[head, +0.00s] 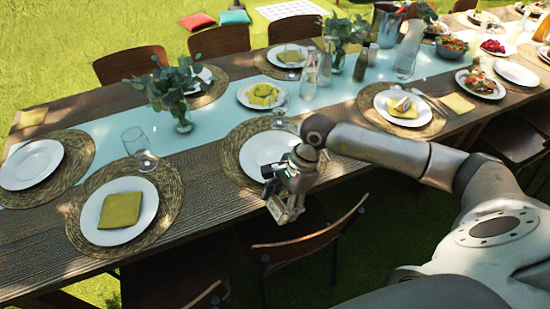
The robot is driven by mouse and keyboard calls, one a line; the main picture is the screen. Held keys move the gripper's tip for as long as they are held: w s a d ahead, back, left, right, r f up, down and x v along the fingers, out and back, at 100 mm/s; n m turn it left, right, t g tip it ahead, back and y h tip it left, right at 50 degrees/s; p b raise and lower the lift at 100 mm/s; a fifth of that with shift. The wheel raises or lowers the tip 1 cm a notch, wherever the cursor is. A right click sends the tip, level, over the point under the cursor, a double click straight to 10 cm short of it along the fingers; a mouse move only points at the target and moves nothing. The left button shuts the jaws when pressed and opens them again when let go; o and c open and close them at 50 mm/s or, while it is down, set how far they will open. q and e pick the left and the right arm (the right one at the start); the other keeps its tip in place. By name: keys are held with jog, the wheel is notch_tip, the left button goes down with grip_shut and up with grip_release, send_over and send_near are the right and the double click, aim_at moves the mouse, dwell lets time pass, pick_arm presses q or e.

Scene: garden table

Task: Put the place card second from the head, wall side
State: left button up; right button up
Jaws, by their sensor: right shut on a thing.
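My right gripper (279,203) is at the near edge of the table, over a dark chair. It is shut on a small pale beige thing (287,211), which looks like the place card; the fingers partly hide it. Just behind the gripper is a white plate (254,153) on a round woven mat, with no napkin visible on it. Left of that, a white plate (146,214) bears a folded olive napkin (120,210). At the left end, a bare white plate (31,164) sits on its mat. My left gripper is not in view.
A tipped-looking wine glass (138,145) and a leafy vase (183,118) stand near the light blue runner (110,152). More glasses, bottles and food dishes crowd the far right. Chairs (132,64) line the far side. Bare wood shows between the near mats.

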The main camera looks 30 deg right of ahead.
jog(key=w+d+r+m+t+h, duration=0.15)
jog(key=w+m+t, duration=0.3)
jog(key=m, duration=0.55)
jog(key=m+h+b, duration=0.3)
jog(key=m+b, duration=0.5)
jog(key=m, duration=0.1)
send_over(274, 157)
jog(key=s, duration=0.3)
jog(key=f, duration=0.5)
jog(key=shift+w+a+f, duration=0.15)
jog(key=shift+a, duration=0.15)
jog(key=shift+w+d+f, duration=0.1)
jog(key=shift+w+f, duration=0.1)
jog(key=shift+w, duration=0.15)
jog(key=shift+w+f+b, duration=0.15)
jog(key=shift+f+b, duration=0.1)
jog(key=shift+b, duration=0.25)
pick_arm(q)
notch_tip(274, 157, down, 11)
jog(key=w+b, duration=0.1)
jog(key=b, duration=0.1)
pick_arm(e)
jog(key=shift+w+d+f, duration=0.1)
jog(key=shift+f, duration=0.75)
jog(key=shift+w+d+f, duration=0.1)
jog(key=shift+f, duration=0.75)
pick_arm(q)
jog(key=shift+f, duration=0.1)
